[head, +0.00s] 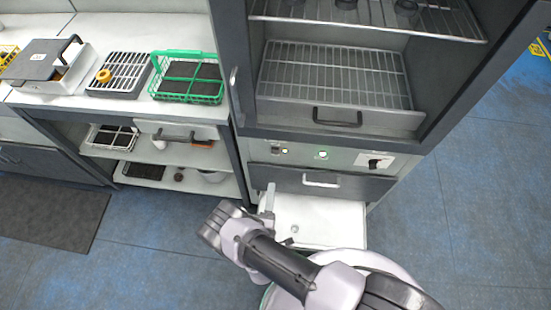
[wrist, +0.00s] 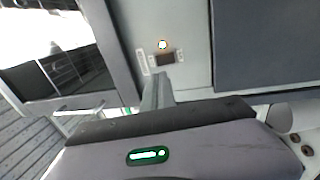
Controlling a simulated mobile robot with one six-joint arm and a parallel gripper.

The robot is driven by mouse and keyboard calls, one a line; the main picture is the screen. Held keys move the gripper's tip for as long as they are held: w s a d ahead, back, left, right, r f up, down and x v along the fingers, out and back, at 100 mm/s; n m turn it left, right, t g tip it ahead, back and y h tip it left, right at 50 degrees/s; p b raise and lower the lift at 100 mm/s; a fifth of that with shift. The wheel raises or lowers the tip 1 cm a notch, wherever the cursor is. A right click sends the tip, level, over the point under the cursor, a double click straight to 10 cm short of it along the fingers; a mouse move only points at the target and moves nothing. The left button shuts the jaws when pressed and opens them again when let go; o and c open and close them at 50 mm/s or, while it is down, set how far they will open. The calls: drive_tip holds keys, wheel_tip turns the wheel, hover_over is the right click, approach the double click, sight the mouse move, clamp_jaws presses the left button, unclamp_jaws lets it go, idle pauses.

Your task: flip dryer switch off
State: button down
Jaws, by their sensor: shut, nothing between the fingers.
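The dryer (head: 439,160) is the tall grey cabinet on the right in the head view. Its control strip holds a small dark switch (head: 275,150) at the left end, with a bright white lamp (head: 285,151) beside it. My gripper (head: 269,188) is shut and empty, below the control strip in the head view. In the wrist view the gripper (wrist: 168,76) has its narrow tips just below the switch; whether they touch the panel I cannot tell.
An open white drawer (head: 320,215) juts out below, near my arm. A bench (head: 125,103) with racks and a green basket (head: 187,98) stands left.

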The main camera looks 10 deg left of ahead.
sight(277, 151)
drive_tip(key=w+b, duration=0.1)
drive_tip(key=w, duration=0.3)
drive_tip(key=w+r+b, duration=0.1)
drive_tip(key=w, duration=0.2)
drive_tip(key=w+b, duration=0.2)
drive_tip(key=w, duration=0.2)
drive_tip(key=shift+w+a+r, duration=0.25)
drive_tip(key=shift+w+a, duration=0.1)
drive_tip(key=shift+w, duration=0.1)
drive_tip(key=shift+r, duration=0.1)
